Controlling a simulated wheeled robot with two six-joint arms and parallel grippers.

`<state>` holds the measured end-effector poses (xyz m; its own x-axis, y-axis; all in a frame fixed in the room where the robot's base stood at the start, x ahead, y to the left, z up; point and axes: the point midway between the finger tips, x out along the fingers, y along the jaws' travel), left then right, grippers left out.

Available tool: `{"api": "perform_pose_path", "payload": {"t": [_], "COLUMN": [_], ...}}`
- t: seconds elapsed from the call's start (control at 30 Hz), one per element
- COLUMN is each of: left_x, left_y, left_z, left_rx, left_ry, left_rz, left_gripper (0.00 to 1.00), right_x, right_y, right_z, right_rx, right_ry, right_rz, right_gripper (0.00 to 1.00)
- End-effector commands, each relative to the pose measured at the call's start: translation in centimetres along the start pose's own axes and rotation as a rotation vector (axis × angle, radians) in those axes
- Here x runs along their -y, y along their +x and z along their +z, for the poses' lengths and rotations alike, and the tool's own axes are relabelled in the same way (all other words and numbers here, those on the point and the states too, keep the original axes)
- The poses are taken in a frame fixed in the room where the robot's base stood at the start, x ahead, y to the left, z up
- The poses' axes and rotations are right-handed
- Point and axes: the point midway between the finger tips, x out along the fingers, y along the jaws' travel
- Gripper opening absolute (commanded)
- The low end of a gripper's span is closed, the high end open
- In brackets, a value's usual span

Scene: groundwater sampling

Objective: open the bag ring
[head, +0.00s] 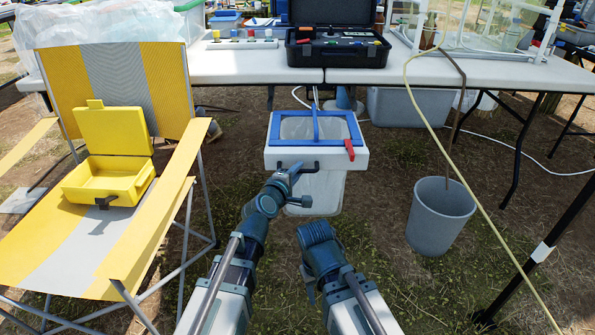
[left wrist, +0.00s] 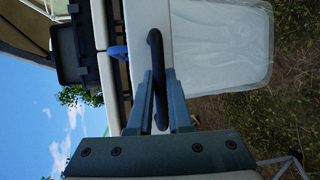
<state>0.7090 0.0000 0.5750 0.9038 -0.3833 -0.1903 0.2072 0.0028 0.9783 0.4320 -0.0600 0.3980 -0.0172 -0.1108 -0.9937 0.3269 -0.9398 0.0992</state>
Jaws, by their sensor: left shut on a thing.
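The bag ring is a blue square frame (head: 357,128) lying flat on a white holder (head: 275,158) in front of the table. A pale translucent bag (head: 324,192) hangs below it, and the bag also shows in the left wrist view (left wrist: 220,45). A red tab (head: 349,150) sits at the ring's front right corner. A black handle (head: 306,164) is on the holder's front; it also shows in the left wrist view (left wrist: 154,48). My left gripper (head: 290,172) is shut on this handle, its fingers on both sides of it. My right gripper (head: 318,238) is lower right, away from the holder; its fingers are unclear.
A yellow-grey chair (head: 75,245) with an open yellow case (head: 105,182) stands left. A grey bucket (head: 440,222) stands on the ground at right, with a long pale hose (head: 432,128) passing beside it. The table (head: 240,68) holds an open black case (head: 337,52).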

Motion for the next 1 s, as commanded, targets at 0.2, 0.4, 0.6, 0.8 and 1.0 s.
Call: {"api": "perform_pose_path", "payload": {"t": [0.2,0.4,0.6,0.8,1.0], "left_x": [0.0,0.0,0.0,-0.1,-0.2], "left_y": [0.0,0.0,-0.3,-2.0,-4.4], "left_z": [0.0,0.0,0.1,0.3,0.7], "left_rx": [0.000,0.000,0.000,-0.001,-0.001], "left_ry": [0.000,0.000,0.000,0.000,0.001], "left_rz": [0.000,0.000,0.000,0.000,0.000], "left_gripper": [0.47,0.47,0.47,0.47,0.47], "right_x": [0.0,0.0,0.0,-0.1,-0.1], "right_y": [0.0,0.0,-0.1,-0.5,-1.1], "right_z": [0.0,0.0,0.0,0.0,0.1], "right_rx": [0.000,0.000,0.000,0.000,0.001], "right_ry": [0.000,0.000,0.000,0.000,0.000], "right_rz": [0.000,0.000,0.000,0.000,0.000], "right_gripper": [0.50,0.50,0.50,0.50,0.50]}}
